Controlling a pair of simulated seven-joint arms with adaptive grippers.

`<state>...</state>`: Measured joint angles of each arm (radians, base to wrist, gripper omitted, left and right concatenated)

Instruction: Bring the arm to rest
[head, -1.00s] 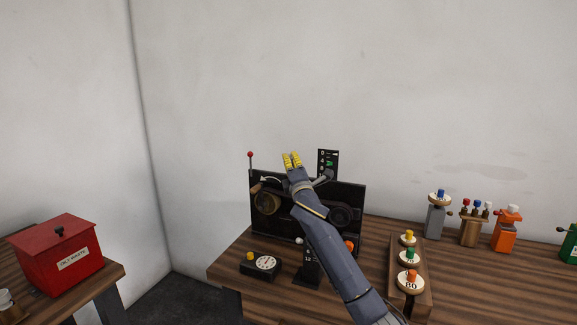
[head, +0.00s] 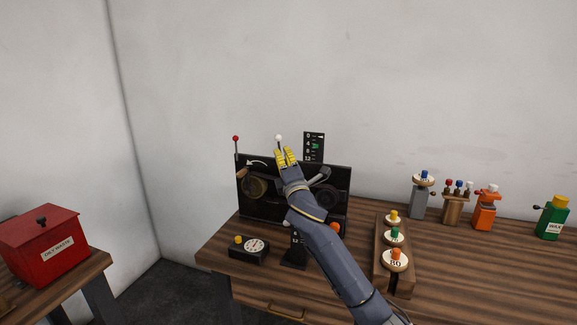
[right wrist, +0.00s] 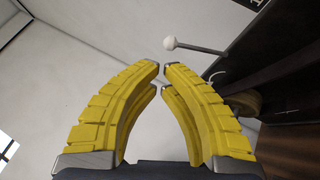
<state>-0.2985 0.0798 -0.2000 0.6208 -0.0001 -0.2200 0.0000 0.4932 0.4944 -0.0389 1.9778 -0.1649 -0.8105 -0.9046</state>
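My right arm reaches up from the bottom of the head view. Its yellow-fingered right gripper (head: 286,152) is in front of the upper part of a black panel machine (head: 328,190). The fingertips are together with only a thin gap, and nothing is held between them. The fingers also show in the right wrist view (right wrist: 161,70). A white-knobbed lever (head: 278,138) stands just behind and above the fingertips; in the right wrist view its white knob (right wrist: 170,43) is apart from them. The arm hides part of the machine. My left gripper is not in view.
A red-knobbed lever (head: 236,139) rises at the machine's left end. A dial box (head: 249,249) and a wooden rack of knobbed discs (head: 383,260) flank my forearm. Coloured devices, including a green one (head: 553,217), stand at right. A red lidded box (head: 45,247) sits at left.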

